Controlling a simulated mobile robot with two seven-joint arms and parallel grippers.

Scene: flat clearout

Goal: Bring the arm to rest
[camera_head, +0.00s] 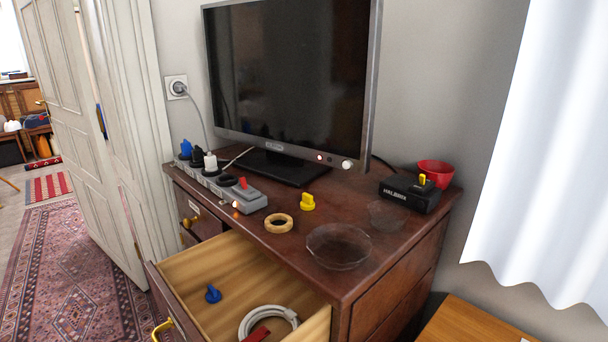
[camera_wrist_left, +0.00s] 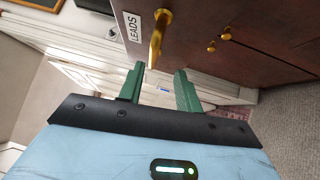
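My left gripper (camera_wrist_left: 160,72) shows in the left wrist view with its two green fingers spread apart and nothing gripped. A brass handle (camera_wrist_left: 160,38) on a dark wooden front with a "LEADS" label (camera_wrist_left: 133,27) is just beyond the fingertips. The handle's lower end appears near the gap between them; I cannot tell the exact distance. Neither of my arms shows in the head view. My right gripper is in neither view.
A drawer (camera_head: 235,249) of the dresser (camera_head: 290,236) stands open, holding a blue plug (camera_head: 213,294), a coiled white cable (camera_head: 245,325) and a red item. On top are a power strip (camera_head: 255,202), monitor (camera_head: 290,75), tape ring (camera_head: 278,223), glass dish (camera_head: 338,247) and red bowl (camera_head: 436,173).

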